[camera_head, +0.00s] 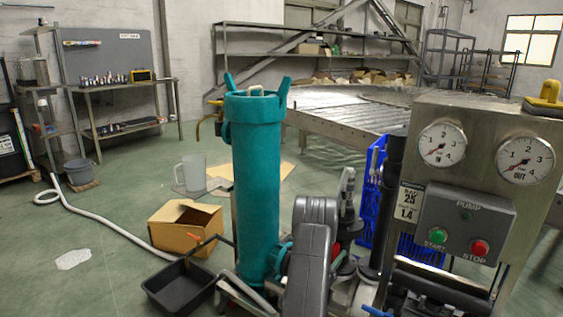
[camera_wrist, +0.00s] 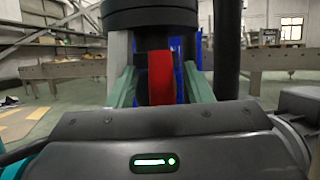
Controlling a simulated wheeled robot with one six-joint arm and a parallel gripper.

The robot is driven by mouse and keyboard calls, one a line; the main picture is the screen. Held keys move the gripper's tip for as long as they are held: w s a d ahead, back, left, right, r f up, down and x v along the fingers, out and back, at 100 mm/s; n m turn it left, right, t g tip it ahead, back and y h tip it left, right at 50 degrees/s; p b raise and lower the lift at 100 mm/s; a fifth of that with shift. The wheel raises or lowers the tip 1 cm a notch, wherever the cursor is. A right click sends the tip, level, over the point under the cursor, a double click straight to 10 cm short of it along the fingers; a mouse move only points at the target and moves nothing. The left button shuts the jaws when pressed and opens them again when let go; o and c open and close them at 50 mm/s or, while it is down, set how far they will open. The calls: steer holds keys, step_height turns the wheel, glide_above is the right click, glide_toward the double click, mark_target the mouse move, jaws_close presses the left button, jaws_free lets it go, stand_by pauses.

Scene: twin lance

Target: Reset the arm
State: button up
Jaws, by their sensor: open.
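My arm's grey links (camera_head: 312,225) stand in front of the pump unit in the head view, right of the tall teal cylinder (camera_head: 257,180). My gripper (camera_wrist: 160,74) shows in the wrist view as two grey-green fingers spread apart. A red part (camera_wrist: 161,79), like a handle, stands upright between the fingers under a black round body (camera_wrist: 150,15). I cannot tell whether the fingers touch it. In the head view my arm hides the fingers, and only a small bit of red (camera_head: 335,251) shows beside the arm.
A steel panel (camera_head: 430,115) with two gauges, a green START button (camera_head: 437,236) and a red STOP button (camera_head: 480,248) stands close at right. A black tray (camera_head: 180,288) and cardboard box (camera_head: 187,228) lie left. A white hose (camera_head: 105,224) crosses open floor.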

steer(key=shift+a, duration=0.1)
steer(key=v, duration=1.4)
steer(key=w+d+r+m+g, duration=0.1)
steer(key=w+d+r+m, duration=0.1)
steer(key=w+d, duration=0.2)
steer(key=w+d+r+m+g+h, duration=0.1)
steer(key=w+d+r+m, duration=0.2)
steer(key=w+d, duration=0.1)
steer(key=shift+w+d+r+m+g, duration=0.3)
steer(key=shift+d+g, duration=0.1)
steer(key=shift+d, duration=0.5)
